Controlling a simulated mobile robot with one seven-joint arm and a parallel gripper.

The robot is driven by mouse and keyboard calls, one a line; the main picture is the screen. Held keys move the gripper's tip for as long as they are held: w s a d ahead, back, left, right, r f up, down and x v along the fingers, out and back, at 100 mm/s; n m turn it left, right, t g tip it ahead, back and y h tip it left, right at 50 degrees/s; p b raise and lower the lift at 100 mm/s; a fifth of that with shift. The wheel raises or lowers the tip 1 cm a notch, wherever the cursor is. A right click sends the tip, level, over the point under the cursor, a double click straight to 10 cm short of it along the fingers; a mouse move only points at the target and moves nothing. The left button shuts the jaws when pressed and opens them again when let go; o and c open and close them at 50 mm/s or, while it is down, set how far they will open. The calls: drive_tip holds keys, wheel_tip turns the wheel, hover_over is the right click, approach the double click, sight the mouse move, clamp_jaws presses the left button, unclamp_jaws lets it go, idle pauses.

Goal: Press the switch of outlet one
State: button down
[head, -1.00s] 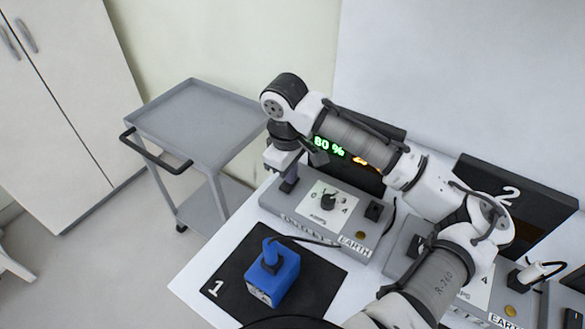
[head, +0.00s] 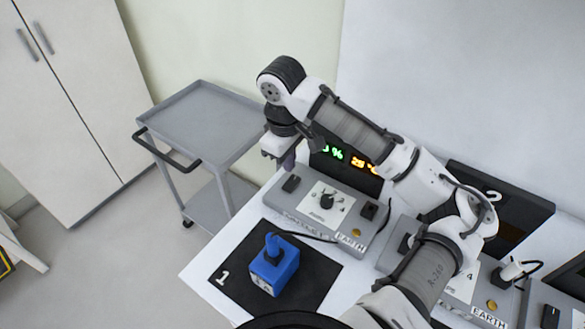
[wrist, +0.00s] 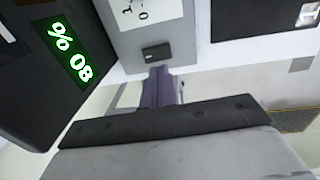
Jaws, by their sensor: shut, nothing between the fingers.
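Outlet one is the grey box (head: 268,203) behind the black mat marked 1. A second black part (head: 369,210) is at the box's right end. My gripper (head: 288,162) is shut and empty, pointing down above and slightly behind the left switch. In the wrist view its purple-grey fingers (wrist: 158,76) appear close to the switch; I cannot tell any contact.
A black display (head: 352,156) with green and orange digits stands behind the box. A blue plug-topped box (head: 274,268) sits on the black mat (head: 311,279); its cable runs to outlet one. More outlet boxes lie right. A grey cart (head: 207,107) stands left.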

wheel_tip(320, 180, up, 8)
drive_tip(key=shift+s+a+f+b, duration=0.15)
drive_tip(key=shift+s+a+b, duration=0.1)
drive_tip(key=shift+a+b, duration=0.15)
